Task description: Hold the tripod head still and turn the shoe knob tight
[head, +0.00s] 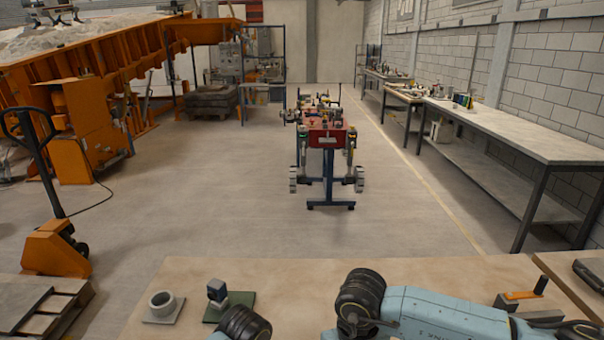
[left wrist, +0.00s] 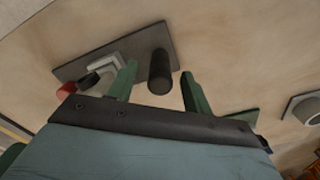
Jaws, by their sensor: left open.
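In the left wrist view, a dark plate (left wrist: 85,65) on the table carries a pale bracket (left wrist: 122,52), a black part beside it and a red knob (left wrist: 66,91). This looks like the tripod head, and the red knob may be the shoe knob. A black cylinder (left wrist: 160,74) rises from the plate's other end. My left gripper (left wrist: 159,80) is open, its green fingers on either side of the cylinder in the picture. I see no contact, and depth is unclear. In the head view my arms seem to hide this plate. My right gripper is not visible.
A pale ring on a plate (head: 162,305) and a dark-topped device (head: 217,291) on a green plate (head: 238,304) stand at the table's left. An orange block with a handle (head: 523,296) is at right. The table's (head: 300,275) back strip is clear.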

